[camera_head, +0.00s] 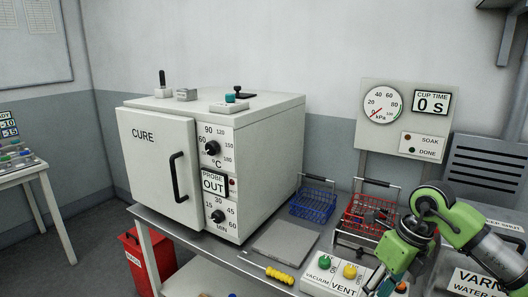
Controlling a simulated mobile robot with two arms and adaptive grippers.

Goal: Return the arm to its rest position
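One of my arms, green and grey, comes in from the right and bends down at the lower right. Its gripper end (380,283) points down beside the vacuum and vent button box (330,275). The fingers are small and partly cut off by the bottom edge, so I cannot tell whether they are open or shut or hold anything. My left arm and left gripper are not in view.
A white curing oven (158,172) with its door shut stands on the bench. Blue (313,203) and red (367,215) wire baskets, a grey plate (285,241) and a yellow-handled screwdriver (279,275) are nearby. A gauge panel (405,120) stands behind.

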